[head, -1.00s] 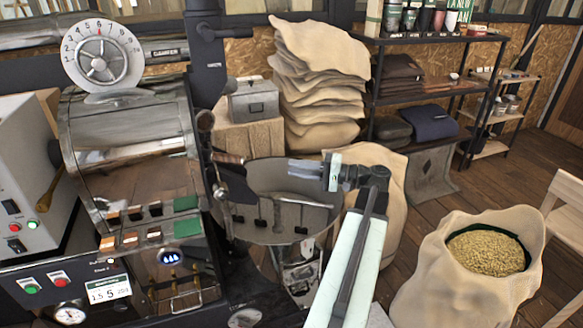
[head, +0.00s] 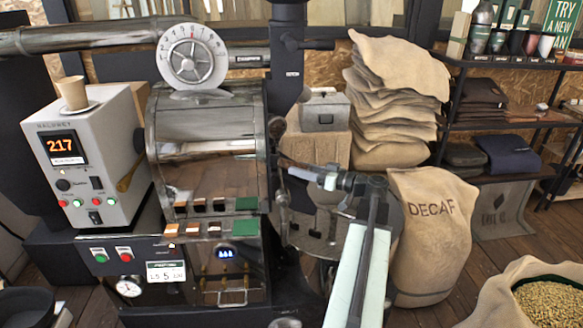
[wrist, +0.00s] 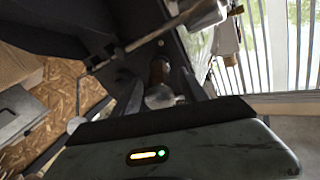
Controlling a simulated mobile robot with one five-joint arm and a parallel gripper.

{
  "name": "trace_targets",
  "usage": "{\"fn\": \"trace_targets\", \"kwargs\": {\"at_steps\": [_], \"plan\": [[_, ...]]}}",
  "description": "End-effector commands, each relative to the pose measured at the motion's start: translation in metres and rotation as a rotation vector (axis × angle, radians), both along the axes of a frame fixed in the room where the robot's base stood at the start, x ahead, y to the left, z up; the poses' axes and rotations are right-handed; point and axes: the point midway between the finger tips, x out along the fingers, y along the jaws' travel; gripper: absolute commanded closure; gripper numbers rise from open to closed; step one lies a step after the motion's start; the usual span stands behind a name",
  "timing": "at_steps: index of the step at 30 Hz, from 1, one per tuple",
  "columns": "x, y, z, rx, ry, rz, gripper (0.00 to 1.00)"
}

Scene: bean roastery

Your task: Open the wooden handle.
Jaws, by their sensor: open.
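The handle's far end is partly hidden in the dark background.
The round cooling tray (head: 315,235) lies below my gripper, partly covered by my arm. A DECAF sack (head: 428,235) stands close on the right. An open sack of beans (head: 500,305) is at the lower right. A control box (head: 85,165) with a cup is on the left.

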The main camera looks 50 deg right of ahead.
Motion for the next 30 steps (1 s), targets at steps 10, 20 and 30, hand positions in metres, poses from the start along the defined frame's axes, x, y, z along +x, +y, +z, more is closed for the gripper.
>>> {"fn": "trace_targets", "kwargs": {"at_steps": [10,20,30], "plan": [[0.035,0.009,0.000,0.001,0.000,-0.004,0.49],[0.035,0.009,0.000,0.001,0.000,-0.004,0.85],[0.034,0.009,0.000,0.001,0.001,-0.005,1.00]]}}
